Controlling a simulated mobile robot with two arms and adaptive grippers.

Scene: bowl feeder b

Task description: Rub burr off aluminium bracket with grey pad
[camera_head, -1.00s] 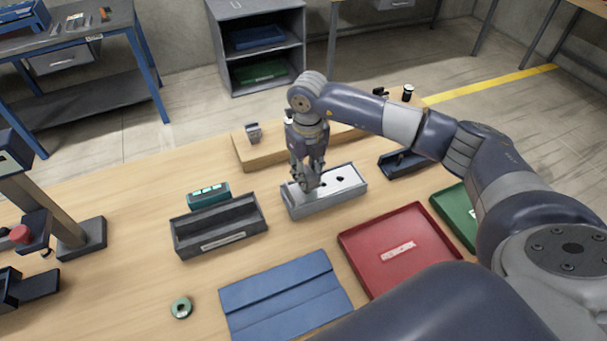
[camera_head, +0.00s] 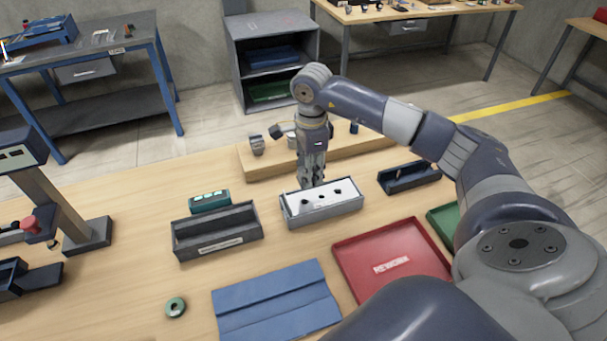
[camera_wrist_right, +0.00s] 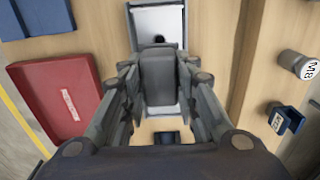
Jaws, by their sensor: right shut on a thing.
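My right gripper (camera_head: 312,178) points down at the back edge of a grey box (camera_head: 325,213) with a white top and dark holes. In the right wrist view, its fingers (camera_wrist_right: 158,95) are closed on a plain grey block, which looks like the grey pad (camera_wrist_right: 158,72). The white top (camera_wrist_right: 158,22) shows beyond it with one dark hole. I cannot tell whether the pad touches the box. I cannot make out the aluminium bracket or a burr for certain; a small grey part (camera_head: 257,145) sits on the wooden ledge behind. My left gripper is out of view.
A dark open tray (camera_head: 217,245) and a teal box (camera_head: 209,201) stand left of the grey box. A red tray (camera_head: 425,274), a blue mat (camera_head: 275,305) and a green ring (camera_head: 175,307) lie nearer. A dark holder (camera_head: 409,180) is at right.

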